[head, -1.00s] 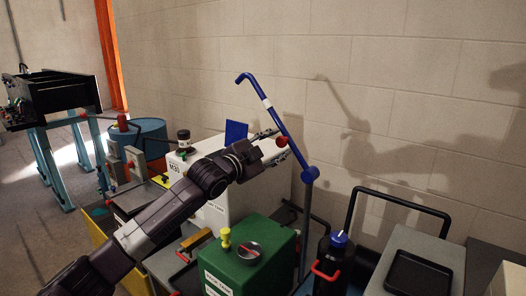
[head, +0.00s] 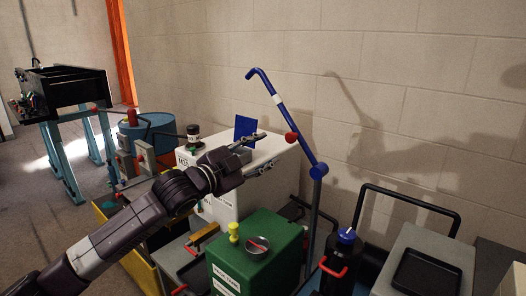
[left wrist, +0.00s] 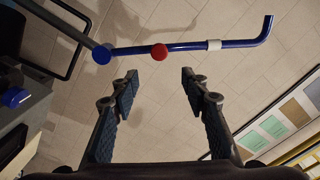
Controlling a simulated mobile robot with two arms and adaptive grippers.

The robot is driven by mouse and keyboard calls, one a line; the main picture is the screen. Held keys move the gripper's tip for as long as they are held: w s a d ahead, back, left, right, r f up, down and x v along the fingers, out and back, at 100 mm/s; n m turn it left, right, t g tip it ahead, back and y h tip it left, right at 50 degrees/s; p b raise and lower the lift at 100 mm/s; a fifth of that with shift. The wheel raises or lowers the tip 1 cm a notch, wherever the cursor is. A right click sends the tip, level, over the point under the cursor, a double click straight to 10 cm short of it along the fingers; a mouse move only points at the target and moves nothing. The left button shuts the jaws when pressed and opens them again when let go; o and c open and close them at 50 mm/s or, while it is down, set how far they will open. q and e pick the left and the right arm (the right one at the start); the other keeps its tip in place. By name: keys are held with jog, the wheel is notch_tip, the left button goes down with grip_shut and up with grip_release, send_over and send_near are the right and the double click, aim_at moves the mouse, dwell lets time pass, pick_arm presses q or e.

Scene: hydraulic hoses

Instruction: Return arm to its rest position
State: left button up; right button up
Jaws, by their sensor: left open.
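My left gripper (head: 266,150) is open and empty, with its two fingers spread. It is to the left of the blue bent pipe (head: 284,117) and its red knob (head: 291,138), with a gap between. In the left wrist view the open fingers (left wrist: 158,76) point at the blue pipe (left wrist: 188,46) and the red knob (left wrist: 159,52), which lie beyond the fingertips with nothing between them. The pipe slants up from a blue joint (head: 318,171) on a grey post. My right gripper is not in view.
A white tank (head: 283,148) stands below and behind the gripper. A green box (head: 285,232) with a yellow knob (head: 233,229) is in front. A black bottle (head: 343,262) and black handle frame (head: 412,198) are to the right. A blue drum (head: 151,132) stands left, the block wall behind.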

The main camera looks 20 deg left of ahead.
pick_arm(q)
jog(key=s+d+f+n+g+y, duration=0.1)
jog(key=s+d+f+n+g, duration=0.2)
jog(key=f, duration=0.6)
jog(key=s+d+f+g, duration=0.1)
jog(key=s+d+f, duration=0.1)
jog(key=s+f, duration=0.55)
jog(key=s+d+f+n+g+y, duration=0.1)
jog(key=s+d+f+n, duration=0.15)
jog(key=f, duration=0.75)
jog(key=s+a+f+n+g+y, duration=0.1)
jog(key=s+f+n+g, duration=0.15)
jog(key=s+f, duration=0.55)
jog(key=s+a+f+n+g+y, duration=0.2)
jog(key=s+f+g, duration=0.15)
jog(key=s, duration=0.85)
jog(key=s+a+f+n+g+y, duration=0.1)
jog(key=s+f+n+g, duration=0.15)
jog(key=s+f, duration=0.55)
jog(key=s+f+g+b, duration=0.1)
jog(key=s+f, duration=0.1)
jog(key=f, duration=1.1)
jog(key=s+f, duration=0.3)
jog(key=f, duration=1)
jog(key=s+a+f+g+b, duration=0.1)
jog(key=s+a+f, duration=0.2)
jog(key=s+f, duration=1.2)
jog(key=shift+s+f+m, duration=0.2)
jog(key=shift+s+m, duration=0.15)
jog(key=shift+s, duration=0.15)
